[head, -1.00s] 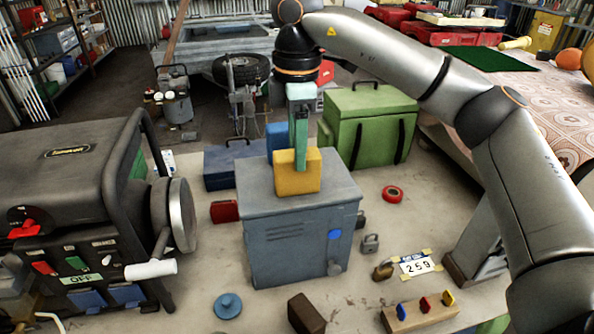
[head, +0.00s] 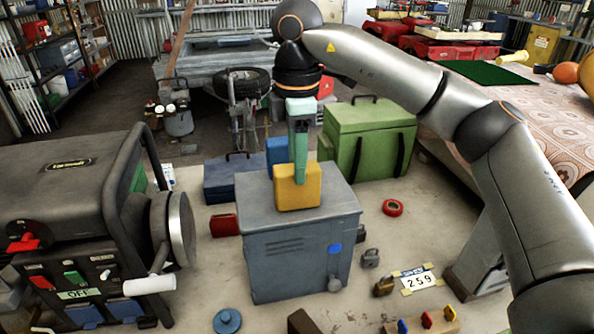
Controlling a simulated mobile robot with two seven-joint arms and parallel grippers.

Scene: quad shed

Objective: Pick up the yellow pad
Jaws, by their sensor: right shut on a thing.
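The yellow pad (head: 298,190) is a thick block standing upright at the top of the grey-blue metal cabinet (head: 298,258). My right gripper (head: 299,165) comes down from above, with its pale green fingers closed on the pad's upper part. From this angle I cannot tell whether the pad's underside touches the cabinet top or is slightly above it. The far side of the pad is hidden. My left gripper does not show.
A dark generator (head: 70,215) with a crank stands close on the left. Green (head: 368,140) and blue (head: 228,180) boxes stand behind the cabinet. A red ring (head: 393,208), padlocks (head: 384,286) and a number card (head: 417,280) lie right. A patterned table (head: 535,130) is at the far right.

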